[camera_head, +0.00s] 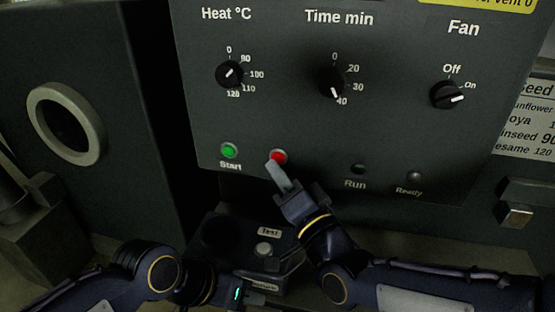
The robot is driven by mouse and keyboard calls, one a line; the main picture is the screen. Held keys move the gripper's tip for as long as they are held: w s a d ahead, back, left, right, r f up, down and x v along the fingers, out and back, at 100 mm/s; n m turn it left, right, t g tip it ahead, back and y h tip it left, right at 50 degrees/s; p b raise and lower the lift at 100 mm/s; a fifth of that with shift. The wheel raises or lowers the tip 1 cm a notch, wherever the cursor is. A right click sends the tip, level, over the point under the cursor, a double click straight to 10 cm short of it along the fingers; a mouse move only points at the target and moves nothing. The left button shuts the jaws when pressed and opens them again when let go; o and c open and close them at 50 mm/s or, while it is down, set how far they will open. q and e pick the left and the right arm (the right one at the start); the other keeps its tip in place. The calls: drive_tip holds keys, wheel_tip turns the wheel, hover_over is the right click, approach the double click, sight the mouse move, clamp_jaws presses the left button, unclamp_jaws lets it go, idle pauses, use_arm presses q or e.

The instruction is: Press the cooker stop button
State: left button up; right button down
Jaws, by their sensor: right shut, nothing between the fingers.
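The red button (278,155) is on the dark control panel (300,120), to the right of the green Start button (229,151). Its label is hidden behind my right gripper (272,166). That gripper is shut and empty. Its fingertips overlap the lower left edge of the red button. I cannot tell whether they touch it. My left gripper (250,290) is low in the picture, below the panel and away from the buttons. Its fingers are too dark and small to read.
The panel also has a Heat knob (230,74), a Time knob (331,82), a Fan knob (447,95) and dark Run (358,169) and Ready (414,176) lamps. A small box labelled Test (270,231) stands below. A round ring (66,122) is on the left wall.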

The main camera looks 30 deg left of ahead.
drive_tip(key=s+b, duration=0.1)
drive_tip(key=s, duration=0.1)
drive_tip(key=s+d+b, duration=0.1)
drive_tip(key=s, duration=0.2)
drive_tip(key=shift+d, duration=0.1)
idle(1.0)
